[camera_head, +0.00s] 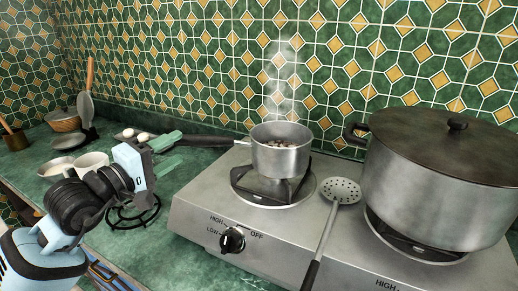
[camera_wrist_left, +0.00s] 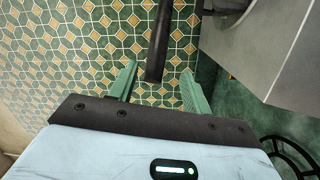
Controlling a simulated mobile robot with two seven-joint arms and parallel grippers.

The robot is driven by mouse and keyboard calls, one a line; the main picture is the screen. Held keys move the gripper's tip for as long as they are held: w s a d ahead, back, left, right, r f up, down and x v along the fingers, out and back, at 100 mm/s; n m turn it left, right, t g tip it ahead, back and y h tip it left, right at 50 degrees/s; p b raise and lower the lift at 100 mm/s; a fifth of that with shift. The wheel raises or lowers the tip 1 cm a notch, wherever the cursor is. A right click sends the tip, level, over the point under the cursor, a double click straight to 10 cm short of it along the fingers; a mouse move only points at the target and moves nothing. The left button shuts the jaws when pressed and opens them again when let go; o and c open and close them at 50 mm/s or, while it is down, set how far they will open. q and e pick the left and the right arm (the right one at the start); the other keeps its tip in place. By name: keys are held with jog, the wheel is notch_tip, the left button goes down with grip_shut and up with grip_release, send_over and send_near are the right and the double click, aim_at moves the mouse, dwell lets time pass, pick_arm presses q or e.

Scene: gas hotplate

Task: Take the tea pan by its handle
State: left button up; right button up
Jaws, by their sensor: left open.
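The tea pan (camera_head: 281,152) is a small steel pan with dark contents and steam above it. It stands on the left burner of the hotplate, and its dark handle (camera_head: 215,142) points left. My left gripper (camera_head: 181,147) has green fingers and is open at the handle's free end. In the left wrist view the handle (camera_wrist_left: 159,42) comes down between the two spread fingers (camera_wrist_left: 158,68), with a gap on each side. The handle's end is partly hidden by a finger in the head view. My right gripper is not in view.
A large lidded pot (camera_head: 440,190) stands on the right burner of the hotplate (camera_head: 190,214). A skimmer (camera_head: 330,225) lies between the burners. A black trivet (camera_head: 125,217), a white cup (camera_head: 92,161) and a plate of eggs (camera_head: 121,137) are near my left arm. The tiled wall is behind.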

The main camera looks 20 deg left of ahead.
aim_at(192, 136)
pick_arm(q)
jog(key=shift+w+d+r+p, duration=0.1)
jog(key=shift+w+r+p, duration=0.1)
jog(key=shift+w, duration=0.25)
jog(key=shift+w+d+r+p, duration=0.1)
jog(key=shift+w+p, duration=0.05)
jog(key=shift+w, duration=0.3)
jog(key=p+x, duration=0.1)
jog(key=x, duration=0.2)
jog(key=shift+w+d+r, duration=0.15)
jog(key=shift+w+r, duration=0.05)
jog(key=shift+w, duration=0.05)
jog(key=shift+w+d+f, duration=0.1)
jog(key=shift+w, duration=0.35)
grip_shut()
